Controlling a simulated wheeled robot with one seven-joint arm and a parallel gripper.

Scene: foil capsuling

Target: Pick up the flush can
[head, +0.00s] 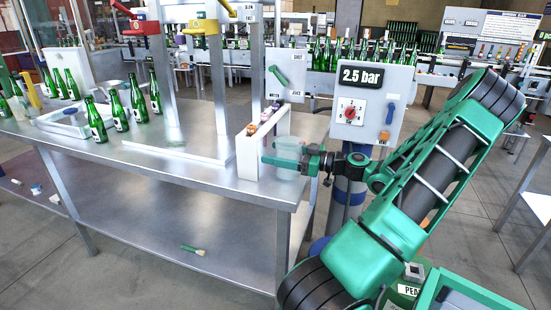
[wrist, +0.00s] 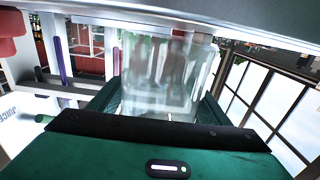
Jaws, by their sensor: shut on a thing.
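The flush can (head: 289,174) is a clear, see-through vessel at the right end of the steel table, beside a white upright panel. My green gripper (head: 286,162) reaches in from the right and is shut on it, with a finger across its side. In the wrist view the can (wrist: 165,78) fills the space between the fingers and looks glassy and empty. Whether its base touches the tabletop cannot be told.
The white panel (head: 248,152) stands close on the left of the can. The steel table (head: 190,172) carries a white frame and several green bottles (head: 95,119). A grey box marked 2.5 bar (head: 372,103) stands close behind my arm.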

